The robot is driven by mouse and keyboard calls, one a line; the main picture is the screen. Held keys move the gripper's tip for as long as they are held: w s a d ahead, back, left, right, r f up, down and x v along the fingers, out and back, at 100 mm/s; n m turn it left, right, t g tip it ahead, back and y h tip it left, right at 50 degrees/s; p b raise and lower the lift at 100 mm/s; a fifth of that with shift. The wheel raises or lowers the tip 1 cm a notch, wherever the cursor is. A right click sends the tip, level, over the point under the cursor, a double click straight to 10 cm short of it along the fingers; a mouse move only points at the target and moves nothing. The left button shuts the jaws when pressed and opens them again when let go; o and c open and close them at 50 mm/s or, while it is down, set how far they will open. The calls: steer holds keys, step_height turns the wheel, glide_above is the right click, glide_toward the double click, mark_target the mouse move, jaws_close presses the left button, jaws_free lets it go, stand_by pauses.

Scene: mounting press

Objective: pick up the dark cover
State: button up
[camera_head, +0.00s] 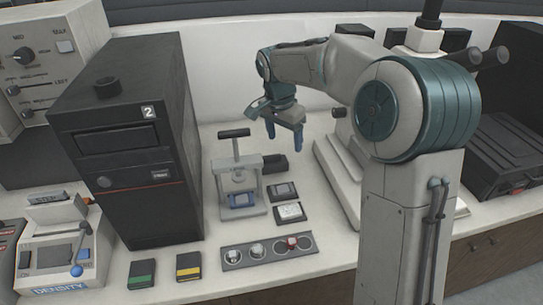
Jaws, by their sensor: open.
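A small flat dark piece (283,190) with a lighter middle, which looks like the dark cover, lies on the white counter just right of the mounting press (238,180). A flat pale piece (290,212) lies in front of it. The press has a dark T-shaped handle raised above it and a blue piece (241,200) in its base. My gripper (284,132) is open and empty, with its blue fingers pointing down. It hangs in the air above and behind the dark piece, clear of the press.
A dark block (273,164) sits behind the press's right side. A grey strip (268,251) with round wells lies in front. Green-marked (142,273) and yellow-marked (189,267) boxes lie front left. A tall black cabinet (130,150) stands left of the press.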

mark_target(271, 156)
steer(key=w+a+f+m+g+y+p, duration=0.1)
steer(key=w+a+f+m, duration=0.15)
steer(key=w, duration=0.35)
steer(key=w+a+f+m+p, duration=0.1)
steer(key=w+f+m, duration=0.25)
steer(key=w, duration=0.25)
steer(key=shift+m, duration=0.5)
step_height(271, 156, down, 8)
steer(key=shift+s+r, duration=0.1)
steer(key=shift+r, duration=0.1)
steer(key=shift+d+f+p, duration=0.15)
steer(key=shift+f+p, duration=1)
steer(key=shift+f, duration=1.55)
steer(key=c, duration=1.1)
